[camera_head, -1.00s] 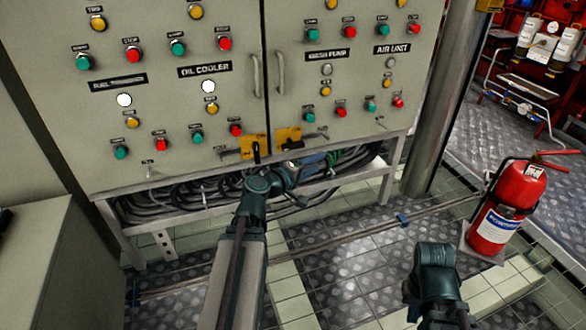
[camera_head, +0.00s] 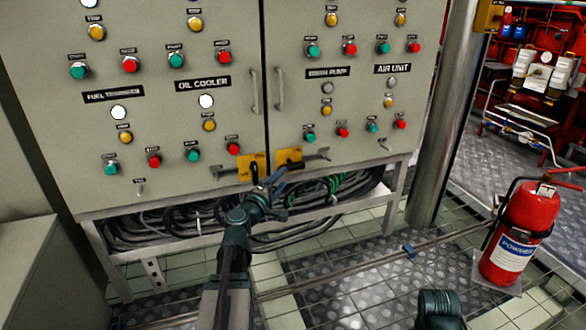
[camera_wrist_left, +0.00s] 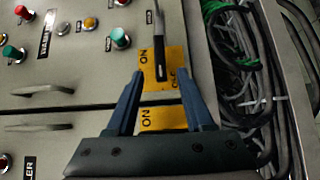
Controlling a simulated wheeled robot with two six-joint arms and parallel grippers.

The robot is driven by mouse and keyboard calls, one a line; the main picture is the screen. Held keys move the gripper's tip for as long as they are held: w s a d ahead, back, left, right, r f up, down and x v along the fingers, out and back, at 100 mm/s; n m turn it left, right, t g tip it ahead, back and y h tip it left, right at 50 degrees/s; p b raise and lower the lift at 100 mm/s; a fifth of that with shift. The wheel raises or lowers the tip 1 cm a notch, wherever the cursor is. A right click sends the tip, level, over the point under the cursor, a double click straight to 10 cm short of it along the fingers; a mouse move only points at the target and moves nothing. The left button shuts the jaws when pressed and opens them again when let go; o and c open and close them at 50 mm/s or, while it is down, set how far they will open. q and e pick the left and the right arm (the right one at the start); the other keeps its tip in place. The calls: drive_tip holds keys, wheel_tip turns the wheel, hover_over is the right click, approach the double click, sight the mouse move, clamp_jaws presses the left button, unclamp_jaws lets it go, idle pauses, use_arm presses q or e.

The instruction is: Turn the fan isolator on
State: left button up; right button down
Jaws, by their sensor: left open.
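Two yellow isolator plates sit side by side at the cabinet's bottom edge, the left plate (camera_head: 246,168) and the right plate (camera_head: 289,156). Each has a dark handle in the head view. No label shows which one is the fan isolator. My left gripper (camera_head: 275,186) is just below and in front of them. In the left wrist view, its open jaws (camera_wrist_left: 162,85) frame both plates. The left plate (camera_wrist_left: 150,120) reads "ON" near the palm. The right plate (camera_wrist_left: 177,58), farther out, reads "ON" with a dark handle (camera_wrist_left: 158,65) across it. Nothing is visibly gripped. My right gripper's fingers are out of view.
The grey cabinet (camera_head: 180,110) carries buttons and lamps, with door handles (camera_head: 280,90) above the plates. Black cables (camera_head: 335,192) hang beneath it. A red fire extinguisher (camera_head: 520,235) stands at the right. The tiled floor between is mostly clear.

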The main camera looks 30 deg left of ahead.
sight(291, 169)
use_arm(q)
drive_tip(key=w, duration=0.9)
drive_tip(key=shift+a, duration=0.35)
clamp_jaws()
